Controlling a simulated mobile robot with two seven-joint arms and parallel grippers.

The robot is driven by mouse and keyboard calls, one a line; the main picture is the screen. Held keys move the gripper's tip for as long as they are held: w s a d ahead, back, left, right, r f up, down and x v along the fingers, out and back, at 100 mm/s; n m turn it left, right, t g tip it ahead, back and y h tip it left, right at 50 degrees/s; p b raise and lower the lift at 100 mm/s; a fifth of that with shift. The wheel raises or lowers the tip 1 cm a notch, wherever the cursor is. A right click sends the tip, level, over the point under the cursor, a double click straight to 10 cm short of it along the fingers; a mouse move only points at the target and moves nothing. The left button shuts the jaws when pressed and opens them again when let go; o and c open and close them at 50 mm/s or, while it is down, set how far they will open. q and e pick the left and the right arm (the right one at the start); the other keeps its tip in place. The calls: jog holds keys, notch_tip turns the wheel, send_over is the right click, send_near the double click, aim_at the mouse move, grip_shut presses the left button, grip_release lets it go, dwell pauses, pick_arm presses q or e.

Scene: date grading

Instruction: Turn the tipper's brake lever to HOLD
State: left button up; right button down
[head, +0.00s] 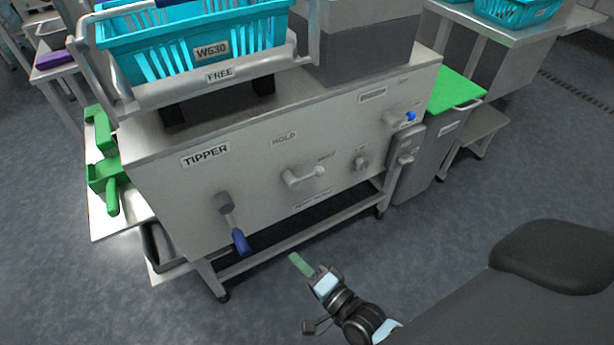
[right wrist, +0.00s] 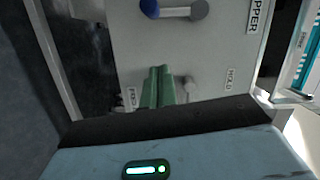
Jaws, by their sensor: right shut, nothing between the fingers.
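The tipper (head: 240,160) is a pale steel box with a TIPPER label (head: 205,155) on its front panel. A short pale grey lever (head: 303,176) sits mid-panel, below and right of the HOLD label (head: 284,138). In the right wrist view a grey lever end (right wrist: 190,84) shows beside my fingers, near the HOLD label (right wrist: 230,79); the rest is hidden. A lever with a blue grip (head: 240,241) hangs down at left. My right gripper (head: 297,260) is shut and empty, its green fingers in front of the panel, apart from the lever in the head view. My left gripper is out of view.
A blue-tipped knob (head: 410,116) sticks out at the panel's right. Floor in front is clear.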

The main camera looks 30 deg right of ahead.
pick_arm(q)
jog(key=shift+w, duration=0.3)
